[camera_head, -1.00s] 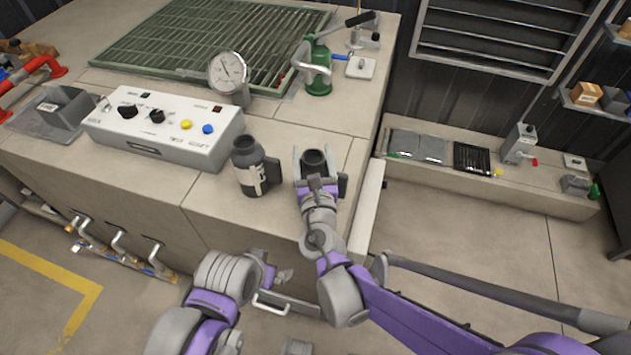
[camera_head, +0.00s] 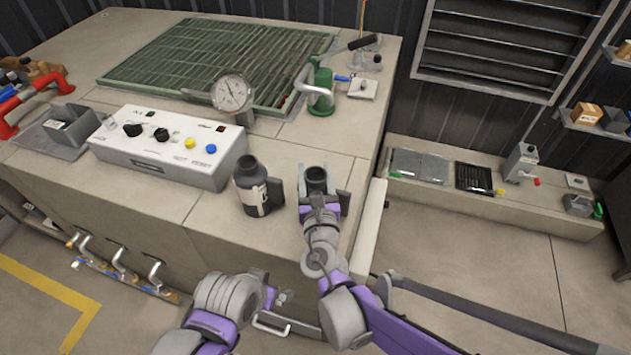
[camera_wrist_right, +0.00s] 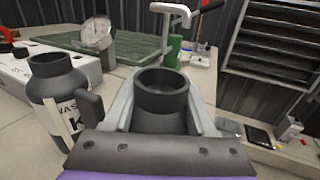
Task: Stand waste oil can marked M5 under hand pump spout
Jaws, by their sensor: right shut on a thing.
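My right gripper (camera_head: 318,190) is shut on a dark can (camera_head: 316,175), which is upright at the bench's front right corner. In the right wrist view the can's round open mouth (camera_wrist_right: 162,92) shows between the fingers; its label is hidden. A second dark can (camera_head: 252,186) with a side handle stands just left of it. In the wrist view this can (camera_wrist_right: 60,95) has a pale label starting "WAS", with a partly hidden large letter below. The green hand pump (camera_head: 321,95), with a pale curved spout and black lever, stands farther back. My left gripper (camera_head: 280,298) is low before the bench, its jaws unclear.
A control box (camera_head: 168,150) with knobs and buttons and a round gauge (camera_head: 232,93) stand left of the cans. A green grating (camera_head: 215,60) lies behind. The bench top between the cans and the pump is clear.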

